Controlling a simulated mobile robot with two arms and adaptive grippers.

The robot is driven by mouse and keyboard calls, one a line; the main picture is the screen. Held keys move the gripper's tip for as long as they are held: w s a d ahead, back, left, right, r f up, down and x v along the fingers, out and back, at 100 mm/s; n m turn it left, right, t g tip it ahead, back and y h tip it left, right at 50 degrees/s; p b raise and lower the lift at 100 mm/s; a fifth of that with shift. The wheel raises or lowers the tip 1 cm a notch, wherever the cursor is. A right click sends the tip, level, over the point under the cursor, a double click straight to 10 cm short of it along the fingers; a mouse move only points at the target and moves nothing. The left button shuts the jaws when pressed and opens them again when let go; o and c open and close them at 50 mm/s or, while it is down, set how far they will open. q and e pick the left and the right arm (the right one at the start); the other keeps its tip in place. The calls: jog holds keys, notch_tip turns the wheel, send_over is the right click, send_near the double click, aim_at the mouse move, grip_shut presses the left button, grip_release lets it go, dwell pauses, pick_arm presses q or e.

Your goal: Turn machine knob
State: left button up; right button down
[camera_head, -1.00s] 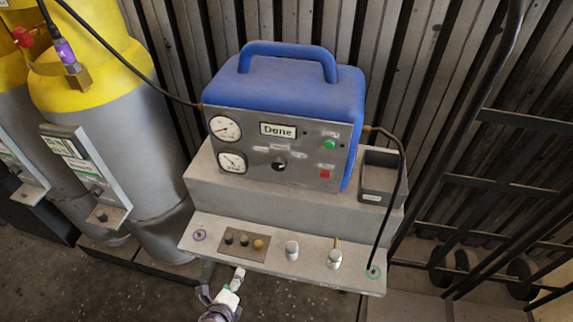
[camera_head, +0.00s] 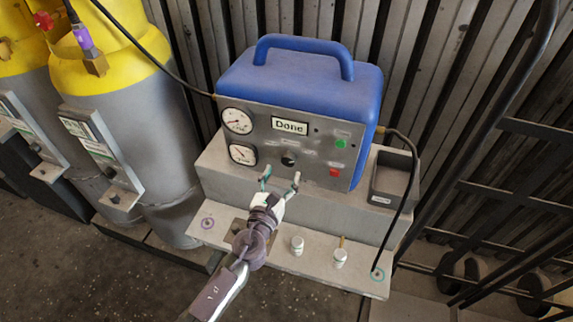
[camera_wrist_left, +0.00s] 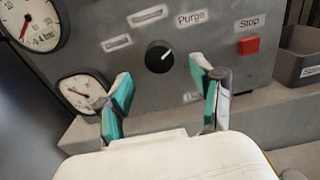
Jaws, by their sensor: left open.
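The machine (camera_head: 300,85) is a blue case with a handle and a grey front panel. Its black round knob (camera_head: 289,161) sits low in the middle of the panel, and its white pointer mark points up and right in the left wrist view (camera_wrist_left: 159,57). My left gripper (camera_head: 281,180) is open and empty just in front of the panel, a little below the knob. In the left wrist view its teal-padded fingers (camera_wrist_left: 165,98) stand apart, left and right of the knob, with the knob showing above and between them. My right gripper is not in view.
Two gauges (camera_head: 238,121) are left of the knob; a green button (camera_head: 341,144) and red Stop button (camera_head: 334,172) are right. A grey bin (camera_head: 391,181) stands beside the machine. White-capped bottles (camera_head: 297,245) stand on the front ledge. Yellow-topped cylinders (camera_head: 110,50) stand left.

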aim_at(288, 163)
pick_arm(q)
jog(key=shift+x, duration=2)
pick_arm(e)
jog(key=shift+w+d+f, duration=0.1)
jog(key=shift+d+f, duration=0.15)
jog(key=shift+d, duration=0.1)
pick_arm(q)
jog(key=c, duration=1.1)
jog(key=shift+c, duration=0.2)
